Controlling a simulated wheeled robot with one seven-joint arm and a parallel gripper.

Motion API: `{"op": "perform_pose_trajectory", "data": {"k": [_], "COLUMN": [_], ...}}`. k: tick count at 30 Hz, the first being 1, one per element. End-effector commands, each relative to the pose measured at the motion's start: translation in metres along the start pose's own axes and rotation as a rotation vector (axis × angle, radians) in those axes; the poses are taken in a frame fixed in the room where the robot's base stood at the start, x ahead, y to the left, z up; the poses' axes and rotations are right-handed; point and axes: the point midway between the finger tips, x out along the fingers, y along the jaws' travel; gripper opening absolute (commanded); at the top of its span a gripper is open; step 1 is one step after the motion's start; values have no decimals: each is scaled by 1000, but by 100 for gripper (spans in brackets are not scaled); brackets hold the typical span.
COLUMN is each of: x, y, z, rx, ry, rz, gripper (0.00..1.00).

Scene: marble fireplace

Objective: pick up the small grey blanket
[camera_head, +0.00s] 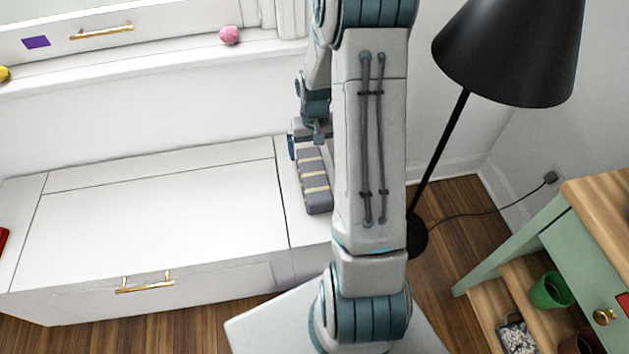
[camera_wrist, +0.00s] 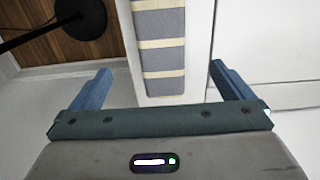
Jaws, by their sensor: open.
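The small grey blanket (camera_head: 315,182), folded into a long block with pale cream stripes, lies on the right end of the white bench top. My arm hides part of the area to its right in the head view. In the wrist view the blanket (camera_wrist: 160,45) runs down from the top edge, its near end between my fingers. My gripper (camera_wrist: 162,85) is open, with one blue finger to either side of the blanket and apart from it. In the head view my gripper (camera_head: 306,143) is at the blanket's far end, partly hidden by my arm.
A black floor lamp (camera_head: 508,50) stands to the right of my arm. A green cabinet (camera_head: 560,260) with a wooden top is at the far right. A pink ball (camera_head: 229,35) sits on the ledge behind.

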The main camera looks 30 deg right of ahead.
Motion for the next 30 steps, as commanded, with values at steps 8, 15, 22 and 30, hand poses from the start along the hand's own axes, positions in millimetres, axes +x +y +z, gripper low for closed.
{"op": "perform_pose_trajectory", "data": {"k": [8, 15, 22, 30], "x": [44, 75, 84, 116], "y": [0, 0, 0, 1], "z": [0, 0, 0, -3], "rx": [0, -1, -1, 0], "ry": [-2, 0, 0, -1], "rz": [0, 0, 0, 0], "gripper": [100, 100, 100, 100]}}
